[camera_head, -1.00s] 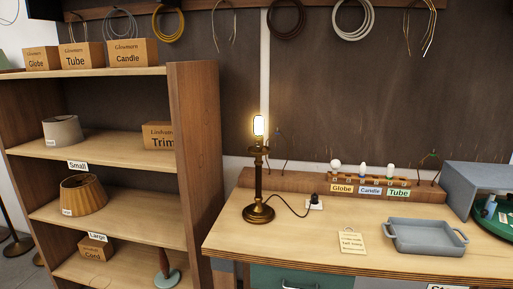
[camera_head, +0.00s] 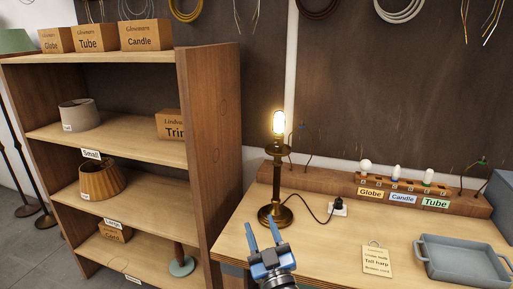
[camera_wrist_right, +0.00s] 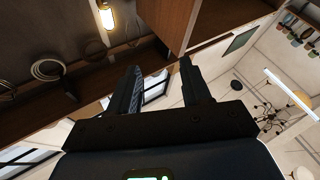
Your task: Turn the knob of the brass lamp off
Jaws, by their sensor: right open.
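The brass lamp (camera_head: 276,180) stands upright on the left part of the workbench, with its bulb (camera_head: 278,122) glowing. Its dark cord runs right to a white socket block. The knob is too small to make out. My right gripper (camera_head: 262,230) is open and empty in front of the lamp base, at the bench's front edge in the picture. Its fingers point up toward the base, and I cannot tell whether they touch it. In the right wrist view the lit bulb (camera_wrist_right: 107,20) shows at the top, beyond the open fingers. My left gripper is not in view.
A wooden shelf unit (camera_head: 208,150) stands close on the left. A bulb rack (camera_head: 400,185), a paper tag (camera_head: 377,261) and a grey tray (camera_head: 462,262) are on the bench to the right. Bare bench top (camera_head: 335,245) lies between lamp and tag.

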